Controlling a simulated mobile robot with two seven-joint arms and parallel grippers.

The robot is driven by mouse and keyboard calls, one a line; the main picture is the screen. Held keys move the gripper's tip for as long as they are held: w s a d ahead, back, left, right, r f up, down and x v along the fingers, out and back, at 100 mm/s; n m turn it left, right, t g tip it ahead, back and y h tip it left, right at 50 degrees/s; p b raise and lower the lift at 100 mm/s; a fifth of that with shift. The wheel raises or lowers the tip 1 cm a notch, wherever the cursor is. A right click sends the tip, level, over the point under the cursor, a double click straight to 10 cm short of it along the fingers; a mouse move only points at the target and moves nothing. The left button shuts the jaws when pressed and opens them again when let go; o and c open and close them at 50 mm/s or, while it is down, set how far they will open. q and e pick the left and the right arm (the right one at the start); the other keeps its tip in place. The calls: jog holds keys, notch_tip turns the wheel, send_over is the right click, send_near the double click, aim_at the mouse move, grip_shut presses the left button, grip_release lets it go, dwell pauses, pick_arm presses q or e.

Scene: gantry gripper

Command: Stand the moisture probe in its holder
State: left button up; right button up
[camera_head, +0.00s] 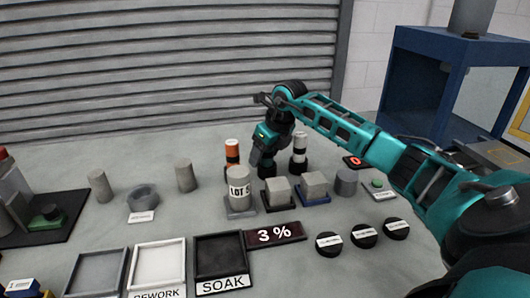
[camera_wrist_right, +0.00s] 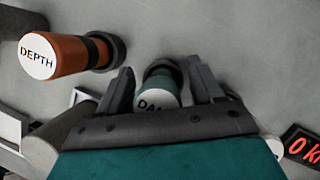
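My right gripper (camera_head: 262,168) points down at the back of the table, between an orange-and-white probe (camera_head: 232,151) and a white-and-black one (camera_head: 299,150). In the right wrist view a teal probe (camera_wrist_right: 163,80) with a partly hidden label starting "DA" stands between the fingers of the right gripper (camera_wrist_right: 162,88), its far end at a dark ring. The fingers are apart, with what look like gaps beside the probe. The orange probe labelled DEPTH (camera_wrist_right: 68,55) stands in a dark ring to the left. The gripper hides the teal probe in the head view. My left gripper is out of view.
A LOT cylinder (camera_head: 239,184) and two grey blocks (camera_head: 277,190) stand just in front of the gripper. A "3 %" display (camera_head: 274,234), SOAK tray (camera_head: 221,239), REWORK tray (camera_head: 158,243) and several black discs (camera_head: 364,235) lie nearer. A red-digit display (camera_head: 355,161) is right.

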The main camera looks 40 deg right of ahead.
jog(key=shift+s+r, duration=0.1)
jog(key=shift+r, duration=0.35)
jog(key=p+v, duration=0.1)
jog(key=v, duration=1)
jog(key=shift+r, duration=0.25)
jog(key=shift+p, duration=0.3)
